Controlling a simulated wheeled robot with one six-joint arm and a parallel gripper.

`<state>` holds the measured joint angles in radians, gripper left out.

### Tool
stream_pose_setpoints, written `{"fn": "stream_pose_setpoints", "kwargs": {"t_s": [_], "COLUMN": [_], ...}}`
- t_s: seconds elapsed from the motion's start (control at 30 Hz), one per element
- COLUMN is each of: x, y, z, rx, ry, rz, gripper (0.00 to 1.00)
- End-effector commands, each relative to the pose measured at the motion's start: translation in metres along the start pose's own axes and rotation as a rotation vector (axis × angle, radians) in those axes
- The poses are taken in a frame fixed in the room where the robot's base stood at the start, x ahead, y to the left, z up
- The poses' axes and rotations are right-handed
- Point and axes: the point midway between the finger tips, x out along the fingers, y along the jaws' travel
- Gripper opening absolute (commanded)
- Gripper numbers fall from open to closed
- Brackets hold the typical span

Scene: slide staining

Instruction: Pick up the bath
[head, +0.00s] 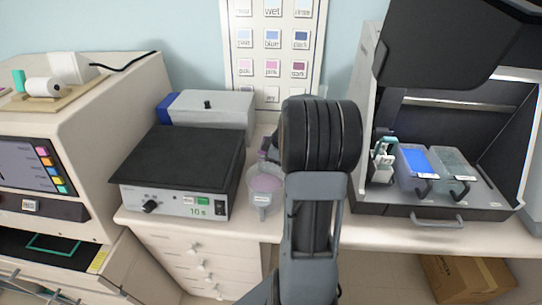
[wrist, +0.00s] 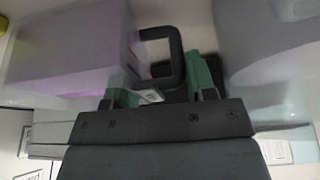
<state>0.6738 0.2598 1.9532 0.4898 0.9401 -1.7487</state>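A bath with a pale purple tint (wrist: 75,45) and a black loop handle (wrist: 177,55) fills the left of the wrist view. My gripper (wrist: 165,75) has its green fingers apart. The handle shows between them, its outer bar close to the right finger; I cannot tell whether they touch. In the head view my arm hides the gripper and most of what is behind it. A blue bath (head: 418,160) and a clear greyish bath (head: 453,165), each with a dark handle, stand in the hood at right.
A round jug with pinkish liquid (head: 265,187) stands at the counter's front edge, left of my arm. A black-topped hotplate (head: 180,160) is farther left. The hood (head: 440,213) has a raised front lip. A grey rounded object (wrist: 265,45) is close at right in the wrist view.

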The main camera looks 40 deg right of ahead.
Motion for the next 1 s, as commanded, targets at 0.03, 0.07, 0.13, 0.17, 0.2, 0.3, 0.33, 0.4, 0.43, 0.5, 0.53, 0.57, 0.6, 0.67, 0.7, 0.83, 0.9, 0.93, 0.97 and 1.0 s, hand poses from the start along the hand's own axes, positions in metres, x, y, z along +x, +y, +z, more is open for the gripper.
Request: {"fn": "stream_pose_setpoints", "kwargs": {"t_s": [0.03, 0.07, 0.13, 0.17, 0.2, 0.3, 0.33, 0.4, 0.43, 0.5, 0.53, 0.57, 0.6, 0.67, 0.7, 0.83, 0.9, 0.93, 0.97, 1.0], "x": [0.0, 0.0, 0.0, 0.0, 0.0, 0.0, 0.0, 0.0, 0.0, 0.0, -0.001, -0.001, -0.001, -0.001, -0.002, -0.004, -0.008, -0.01, -0.013, -0.017], "y": [0.0, 0.0, 0.0, 0.0, 0.0, 0.0, 0.0, 0.0, 0.0, 0.0, 0.001, 0.001, 0.001, 0.001, 0.001, 0.001, 0.001, 0.001, 0.001, 0.001], "z": [0.0, 0.0, 0.0, 0.0, 0.0, 0.0, 0.0, 0.0, 0.0, 0.0, -0.001, -0.001, -0.001, -0.001, -0.001, -0.002, -0.003, -0.004, -0.005, -0.007], "rx": [0.0, 0.0, 0.0, 0.0, 0.0, 0.0, 0.0, 0.0, 0.0, 0.0, -0.001, -0.001, -0.001, -0.001, -0.001, -0.002, -0.003, -0.003, -0.003, -0.003], "ry": [0.0, 0.0, 0.0, 0.0, 0.0, 0.0, 0.0, 0.0, 0.0, 0.0, 0.001, 0.001, 0.001, 0.001, 0.001, 0.001, 0.001, 0.001, 0.001, 0.001], "rz": [-0.001, -0.001, -0.001, -0.001, -0.001, -0.001, -0.001, -0.001, -0.001, -0.001, 0.003, 0.003, 0.003, 0.003, 0.003, 0.003, 0.004, 0.004, 0.005, 0.006], "gripper": [0.39, 0.37, 0.3, 0.27, 0.23, 0.14, 0.11, 0.04, 0.01, 0.0, 0.0, 0.0, 0.0, 0.0, 0.0, 0.0, 0.0, 0.0, 0.0, 0.0]}}
